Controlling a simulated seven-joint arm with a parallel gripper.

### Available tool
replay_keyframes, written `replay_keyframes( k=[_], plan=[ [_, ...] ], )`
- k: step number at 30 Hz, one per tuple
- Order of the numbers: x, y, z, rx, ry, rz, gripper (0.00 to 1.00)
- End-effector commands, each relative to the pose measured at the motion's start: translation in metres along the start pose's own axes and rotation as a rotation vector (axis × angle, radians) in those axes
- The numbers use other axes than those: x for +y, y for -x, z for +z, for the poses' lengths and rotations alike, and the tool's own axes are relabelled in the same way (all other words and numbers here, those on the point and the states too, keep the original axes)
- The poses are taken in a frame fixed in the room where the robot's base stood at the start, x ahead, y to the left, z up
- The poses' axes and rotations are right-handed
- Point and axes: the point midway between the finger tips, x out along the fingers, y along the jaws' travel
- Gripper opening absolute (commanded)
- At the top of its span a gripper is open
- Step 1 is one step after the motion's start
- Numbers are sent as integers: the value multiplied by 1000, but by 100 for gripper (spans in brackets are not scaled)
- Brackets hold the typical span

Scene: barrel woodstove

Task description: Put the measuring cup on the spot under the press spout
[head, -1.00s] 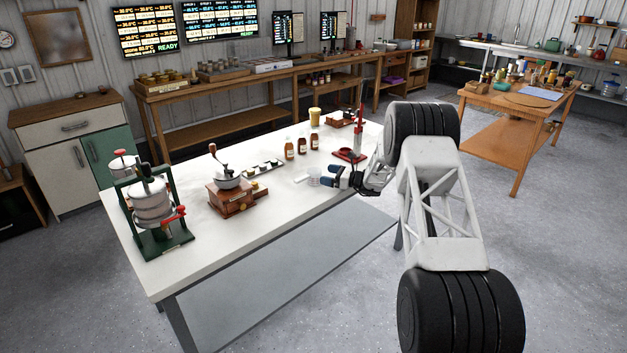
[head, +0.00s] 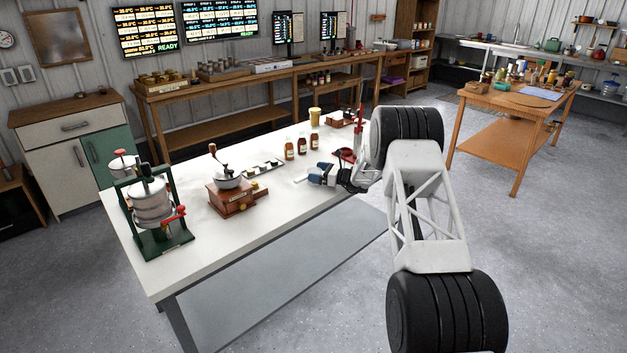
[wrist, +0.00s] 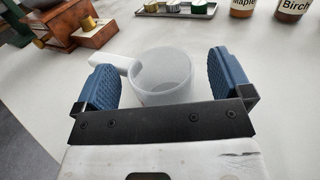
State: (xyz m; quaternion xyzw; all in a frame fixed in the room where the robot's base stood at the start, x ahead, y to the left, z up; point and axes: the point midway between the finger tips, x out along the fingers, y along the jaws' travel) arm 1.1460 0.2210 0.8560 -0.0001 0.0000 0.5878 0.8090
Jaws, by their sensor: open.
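The measuring cup, a translucent white cup with a side handle (wrist: 165,75), stands upright on the white table in the wrist view. My gripper (wrist: 168,82) is open, its two blue pads on either side of the cup, with a gap at each side. The cup's handle points left, beside the left pad. In the head view my gripper (head: 318,177) is low over the table's front edge and hides most of the cup; its white handle (head: 301,179) shows to the left. The green-framed press (head: 153,207) stands at the table's left end. The spot under its spout cannot be made out.
A wooden grinder with a crank (head: 232,195) stands between the cup and the press. A small tray (head: 263,167), several syrup bottles (head: 302,147) and a red stand (head: 346,155) are behind. The white table (head: 235,238) is clear along its front.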

Motion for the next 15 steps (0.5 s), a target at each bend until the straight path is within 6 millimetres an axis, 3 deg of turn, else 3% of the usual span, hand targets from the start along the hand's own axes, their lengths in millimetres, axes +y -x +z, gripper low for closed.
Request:
replay_keyframes(
  k=[5, 15],
  plan=[
    [0, 0, 0, 0, 0, 0, 97],
    [0, 0, 0, 0, 0, 0, 45]
  ],
)
